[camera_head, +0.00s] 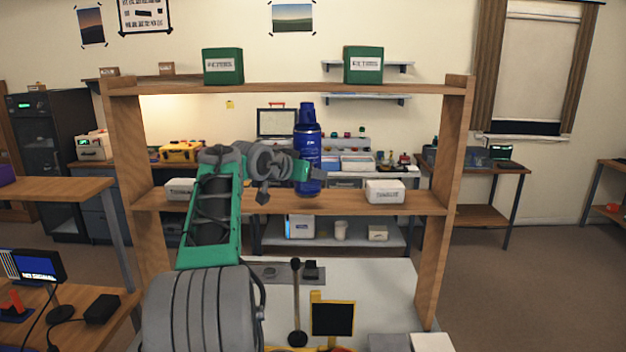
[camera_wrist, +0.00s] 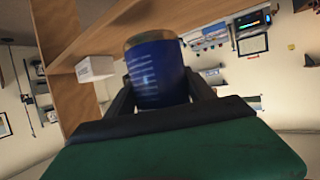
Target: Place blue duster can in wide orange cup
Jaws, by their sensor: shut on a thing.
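The blue duster can (camera_head: 308,150) stands upright in the head view, at the middle shelf of the wooden rack. My gripper (camera_head: 303,171) reaches it from the left and is shut on its lower half. In the wrist view the can (camera_wrist: 158,72) sits between the two dark fingers of my gripper (camera_wrist: 160,92). I see no wide orange cup that I can make out in either view.
The wooden shelf (camera_head: 340,203) holds a white box (camera_head: 385,191) right of the can and another (camera_head: 180,189) at left. Green boxes (camera_head: 223,66) stand on the top board. A black panel in a yellow frame (camera_head: 333,318) stands on the white bench below.

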